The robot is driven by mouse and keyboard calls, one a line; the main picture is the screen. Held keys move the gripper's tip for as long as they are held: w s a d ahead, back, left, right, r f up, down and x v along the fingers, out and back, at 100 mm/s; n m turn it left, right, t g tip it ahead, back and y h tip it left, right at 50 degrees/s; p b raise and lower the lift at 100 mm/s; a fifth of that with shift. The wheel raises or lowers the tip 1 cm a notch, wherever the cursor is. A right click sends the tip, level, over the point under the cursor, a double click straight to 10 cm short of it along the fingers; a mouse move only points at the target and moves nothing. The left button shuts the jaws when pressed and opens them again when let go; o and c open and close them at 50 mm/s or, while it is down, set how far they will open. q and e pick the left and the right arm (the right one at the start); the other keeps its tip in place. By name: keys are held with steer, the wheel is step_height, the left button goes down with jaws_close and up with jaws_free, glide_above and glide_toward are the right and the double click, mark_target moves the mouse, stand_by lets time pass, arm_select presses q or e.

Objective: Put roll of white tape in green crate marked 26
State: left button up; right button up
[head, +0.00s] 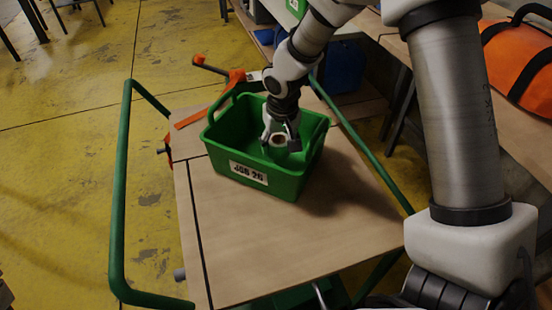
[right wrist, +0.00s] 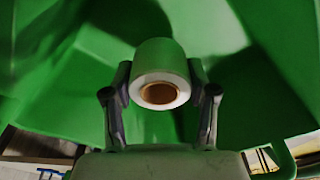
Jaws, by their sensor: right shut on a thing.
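The green crate (head: 231,178) stands on a wooden-topped green trolley and carries a white label reading "JOB 26". My right gripper (head: 280,139) reaches down into the crate from above. It is shut on the roll of white tape (head: 276,141), which is inside the crate's opening. In the right wrist view the roll (right wrist: 160,88) sits between the two fingers, its white end and brown core facing the camera, with green crate walls (right wrist: 60,80) around it. I cannot tell whether the roll touches the crate floor. My left gripper is not in view.
The trolley top (head: 265,240) is bare in front of the crate. Green trolley rails (head: 120,180) rise at left and right. An orange clamp (head: 237,77) lies behind the crate. An orange bag (head: 520,65) rests on a bench at the right.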

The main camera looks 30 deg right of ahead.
mark_target(279, 155)
step_height(279, 155, down, 4)
steer(key=shift+f+b, duration=0.15)
steer(key=shift+b, duration=0.2)
steer(key=shift+f, duration=0.15)
steer(key=o, duration=1.3)
steer(key=shift+c, duration=0.2)
steer(key=shift+r, duration=0.3)
steer(key=r, duration=0.4)
steer(key=s+r+p, duration=0.1)
steer(key=r, duration=0.2)
steer(key=r+p, duration=0.1)
steer(key=r, duration=0.3)
steer(key=shift+s+a+r, duration=0.2)
steer(key=shift+s+r, duration=0.15)
